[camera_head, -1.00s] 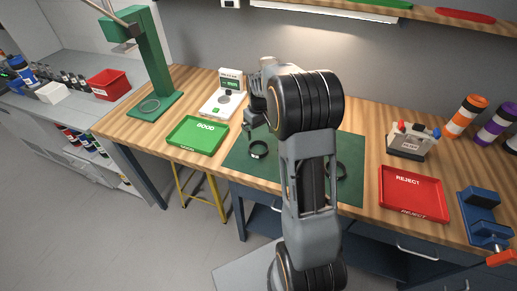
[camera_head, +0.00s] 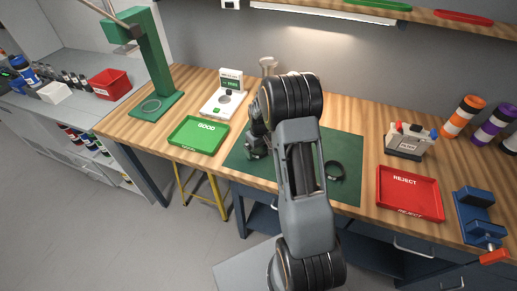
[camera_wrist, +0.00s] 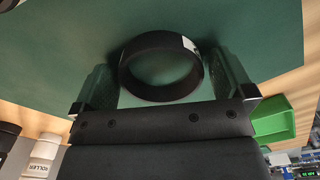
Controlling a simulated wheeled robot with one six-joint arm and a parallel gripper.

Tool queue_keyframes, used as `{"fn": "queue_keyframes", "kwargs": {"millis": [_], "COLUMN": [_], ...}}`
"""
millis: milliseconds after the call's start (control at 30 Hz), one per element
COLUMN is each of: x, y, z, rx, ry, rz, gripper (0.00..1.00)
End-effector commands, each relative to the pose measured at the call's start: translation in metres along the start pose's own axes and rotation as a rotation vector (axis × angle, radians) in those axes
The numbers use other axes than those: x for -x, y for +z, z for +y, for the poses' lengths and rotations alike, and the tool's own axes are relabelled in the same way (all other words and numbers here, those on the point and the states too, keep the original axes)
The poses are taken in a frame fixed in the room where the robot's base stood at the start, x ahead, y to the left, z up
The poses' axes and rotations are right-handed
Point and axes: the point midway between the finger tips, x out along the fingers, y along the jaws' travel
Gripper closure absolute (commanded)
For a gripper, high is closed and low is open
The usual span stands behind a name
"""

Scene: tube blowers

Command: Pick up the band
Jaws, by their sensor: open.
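A black band (camera_wrist: 160,93) with a white patch on its right side rests on the green mat (camera_wrist: 60,45). In the wrist view it lies between the two fingers of my gripper (camera_wrist: 163,82), which is open. Small gaps seem to show between band and fingers; I cannot tell if either touches. In the head view my gripper (camera_head: 256,153) is low over the left part of the mat and hides this band. A second dark band (camera_head: 335,171) lies on the mat to the right of my arm.
A green GOOD tray (camera_head: 199,148) is left of the mat, with a white gauge (camera_head: 222,103) behind it. A red REJECT tray (camera_head: 409,207) and a blue vise (camera_head: 480,217) are at the right. A grey tester (camera_head: 405,148) stands behind the red tray.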

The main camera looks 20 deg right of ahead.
Motion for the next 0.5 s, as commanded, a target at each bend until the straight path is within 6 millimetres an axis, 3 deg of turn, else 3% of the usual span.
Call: {"fn": "queue_keyframes", "kwargs": {"millis": [200, 500], "x": [-0.0004, -0.0002], "y": [0.0, 0.0], "z": [0.0, 0.0], "rx": [0.0, 0.0], "ry": [0.0, 0.0], "rz": [0.0, 0.0], "gripper": [0.02, 0.31]}}
